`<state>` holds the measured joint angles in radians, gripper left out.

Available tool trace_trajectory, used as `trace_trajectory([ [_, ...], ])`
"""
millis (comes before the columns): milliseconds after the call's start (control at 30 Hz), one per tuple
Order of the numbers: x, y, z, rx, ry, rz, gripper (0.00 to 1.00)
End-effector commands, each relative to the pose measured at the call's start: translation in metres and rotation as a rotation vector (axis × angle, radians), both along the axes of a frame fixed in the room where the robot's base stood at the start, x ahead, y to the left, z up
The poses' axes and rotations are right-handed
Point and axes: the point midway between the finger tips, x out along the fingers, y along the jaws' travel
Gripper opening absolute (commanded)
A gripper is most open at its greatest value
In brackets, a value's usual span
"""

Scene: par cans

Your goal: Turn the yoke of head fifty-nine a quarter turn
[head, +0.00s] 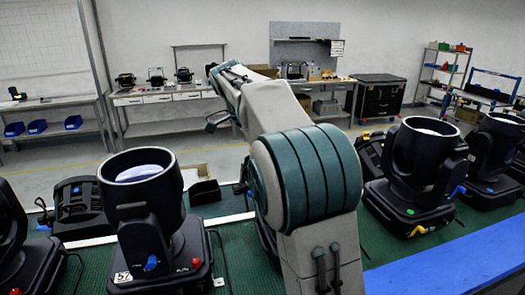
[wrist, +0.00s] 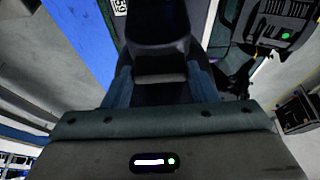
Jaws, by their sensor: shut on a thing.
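In the wrist view, head fifty-nine (wrist: 157,25) is a dark moving light; a white label reading 59 (wrist: 119,8) shows upright-turned at the top edge. My gripper (wrist: 160,77) has its two blue fingers on either side of a dark block of this head, which looks like its yoke (wrist: 160,58), and is shut on it. The lower part of the grip is hidden by my gripper's body. In the head view my arm covers the gripper and head fifty-nine.
A head labelled 57 (head: 155,205) stands left of my arm on the green bench top (head: 235,265). Other dark heads (head: 420,165) stand to the right, near a blue strip (head: 455,268). In the wrist view a dark unit with a green dot (wrist: 280,22) lies close at right.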

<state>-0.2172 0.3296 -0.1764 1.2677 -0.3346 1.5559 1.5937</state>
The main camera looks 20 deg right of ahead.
Motion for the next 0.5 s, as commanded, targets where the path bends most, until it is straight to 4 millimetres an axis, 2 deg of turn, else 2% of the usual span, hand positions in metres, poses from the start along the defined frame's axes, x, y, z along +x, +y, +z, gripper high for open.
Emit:
trace_trajectory([
  [500,0.0005,0.0040,0.0010,-0.004,-0.002,-0.013,0.11],
])
